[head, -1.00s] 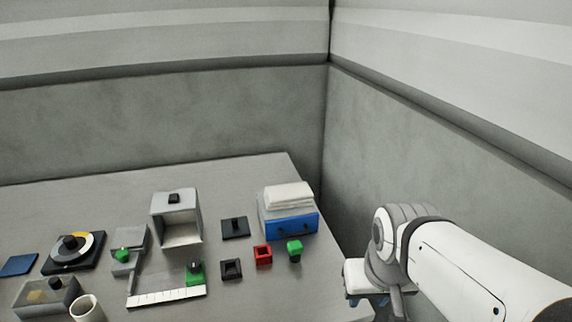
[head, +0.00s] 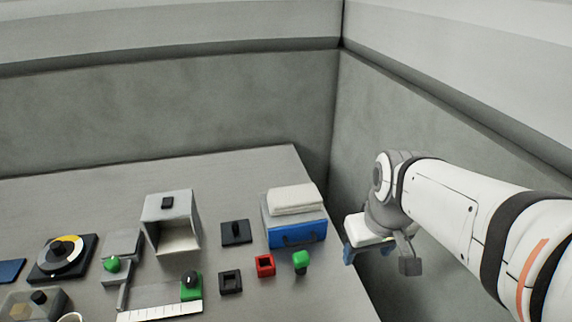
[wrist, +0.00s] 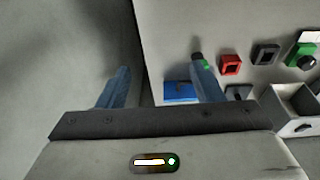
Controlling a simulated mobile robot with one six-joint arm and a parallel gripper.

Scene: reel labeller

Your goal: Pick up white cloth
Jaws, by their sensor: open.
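The white cloth (head: 295,199) lies folded on top of a box with a blue front (head: 298,233), at the right end of the table in the head view. My gripper (head: 380,260) is to the right of the box, out past the table's right edge, with nothing visible between its fingers. In the wrist view, the two blue fingers of my gripper (wrist: 160,66) are spread apart. A piece of the blue box (wrist: 180,93) shows between them near the palm. I cannot make out the cloth in the wrist view.
A red square holder (head: 265,266), a green-topped piece (head: 300,262) and black holders (head: 230,282) stand left of and before the box. An open grey housing (head: 171,222) is farther left. A wall (head: 450,150) rises behind my arm.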

